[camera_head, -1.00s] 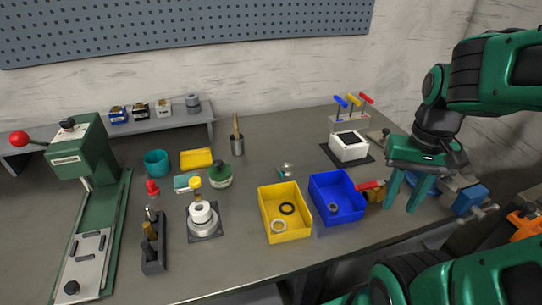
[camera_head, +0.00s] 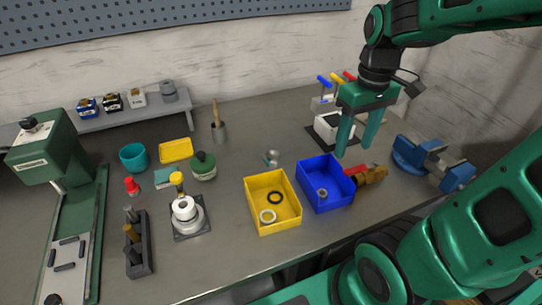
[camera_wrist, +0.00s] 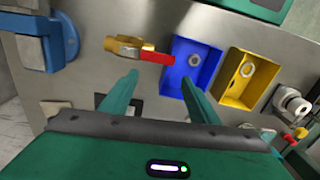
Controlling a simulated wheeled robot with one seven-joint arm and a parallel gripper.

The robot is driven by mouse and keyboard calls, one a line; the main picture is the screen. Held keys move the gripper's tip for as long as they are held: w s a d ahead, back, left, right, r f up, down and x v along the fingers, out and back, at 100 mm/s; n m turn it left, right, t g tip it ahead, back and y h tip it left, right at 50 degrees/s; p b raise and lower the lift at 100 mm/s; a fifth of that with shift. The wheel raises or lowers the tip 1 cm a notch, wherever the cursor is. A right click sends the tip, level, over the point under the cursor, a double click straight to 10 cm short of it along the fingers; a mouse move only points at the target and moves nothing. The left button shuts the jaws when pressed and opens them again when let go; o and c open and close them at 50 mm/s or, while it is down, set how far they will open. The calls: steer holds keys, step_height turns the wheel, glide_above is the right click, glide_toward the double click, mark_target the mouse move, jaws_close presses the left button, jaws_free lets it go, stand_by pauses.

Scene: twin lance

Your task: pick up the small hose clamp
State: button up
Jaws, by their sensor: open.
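A small silver ring-shaped piece with a bit of teal (camera_head: 272,158) lies on the grey bench behind the yellow bin in the head view. It looks like the small hose clamp, but it is too small to be sure. My gripper (camera_head: 355,151) is open and empty, pointing down above the bench, right of the blue bin and well to the right of that piece. In the wrist view the two fingers of my gripper (camera_wrist: 160,80) are apart with nothing between them. I cannot make out the clamp clearly there.
A blue bin (camera_head: 309,198) holds a small grey ring; a yellow bin (camera_head: 250,203) holds a black and a pale ring. A brass valve with a red handle (camera_head: 371,174) lies beside the blue bin. A blue vise (camera_head: 408,155) stands at right, a white box (camera_head: 327,127) behind my gripper.

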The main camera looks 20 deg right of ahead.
steer(key=w+a+n, duration=0.7)
steer(key=w, duration=0.4)
steer(key=n, duration=0.5)
glide_toward(274, 154)
steer(key=f, duration=0.8)
steer(key=shift+a, duration=0.2)
steer(key=c, duration=1.1)
steer(key=shift+r, duration=0.1)
